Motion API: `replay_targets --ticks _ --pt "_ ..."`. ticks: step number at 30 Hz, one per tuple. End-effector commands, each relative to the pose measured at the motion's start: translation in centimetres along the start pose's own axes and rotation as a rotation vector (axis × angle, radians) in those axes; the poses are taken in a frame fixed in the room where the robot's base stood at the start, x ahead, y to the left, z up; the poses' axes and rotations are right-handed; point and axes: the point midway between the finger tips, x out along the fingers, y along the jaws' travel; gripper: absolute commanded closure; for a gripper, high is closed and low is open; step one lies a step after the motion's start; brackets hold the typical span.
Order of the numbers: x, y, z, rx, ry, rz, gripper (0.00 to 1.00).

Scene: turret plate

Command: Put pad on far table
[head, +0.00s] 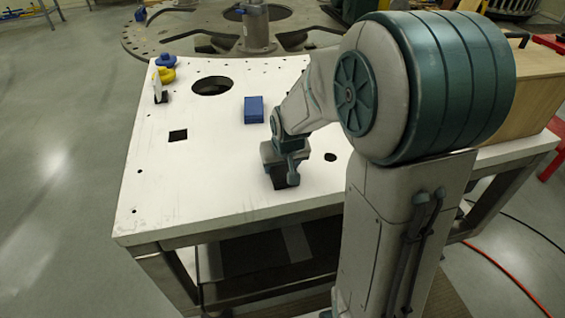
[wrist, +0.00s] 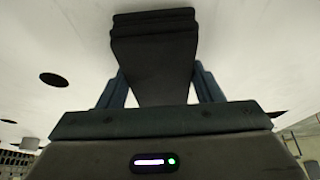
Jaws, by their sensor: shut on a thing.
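My gripper (head: 283,168) is low over the right front part of the white table (head: 215,180). In the wrist view my gripper (wrist: 158,82) has its two blue-grey fingers closed on a dark, ribbed block, which I take for the pad (wrist: 153,50). In the head view only a dark bit of the pad (head: 286,183) shows below the fingers. I cannot tell whether it touches the tabletop. Which surface is the far table is not certain. A large round plate (head: 150,42) stands low behind the white table.
A blue box (head: 254,110) lies near the middle of the white table. A yellow piece (head: 167,75), a blue piece (head: 166,60) and a small upright white piece (head: 157,85) stand at its left back. A wooden box (head: 530,90) is at the right. The front left is clear.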

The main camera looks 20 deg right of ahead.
Motion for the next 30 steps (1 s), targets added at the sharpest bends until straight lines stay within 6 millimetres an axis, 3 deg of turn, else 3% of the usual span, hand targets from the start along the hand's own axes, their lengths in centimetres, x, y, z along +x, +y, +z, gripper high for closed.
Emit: replay_targets --ticks 5,6,8,21,30 --pt "0.5 0.0 0.2 0.0 0.0 0.0 0.62" --pt "0.4 0.0 0.1 0.0 0.0 0.0 0.32" --pt "0.3 0.0 0.1 0.0 0.0 0.0 0.19" --pt "-0.5 0.0 -0.1 0.0 0.002 0.0 0.19" --pt "-5.6 0.0 -0.1 0.0 0.006 0.001 0.19"
